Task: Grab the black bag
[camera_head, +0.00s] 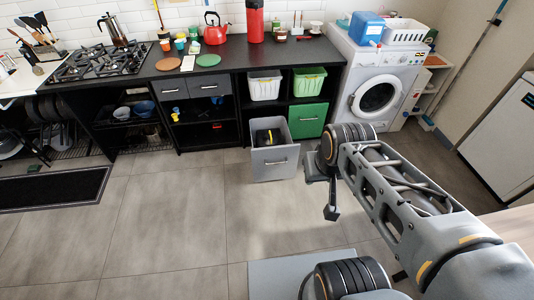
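A black item with a yellow patch (268,137), which looks like the black bag, lies inside the pulled-out grey drawer (273,163) low in the kitchen counter. Only its top shows above the drawer front; its lower part is hidden. My gripper (326,195) hangs in front of the drawer and to its right, apart from it, pointing downward. I see no object in it. The gripper is small and seen at an angle, so its opening is unclear.
A green drawer front (307,120) and two bins, white (264,86) and green (309,82), sit beside and above the drawer. A washing machine (379,90) stands to the right. The tiled floor (180,220) to the left is clear; a dark mat (52,188) lies further left.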

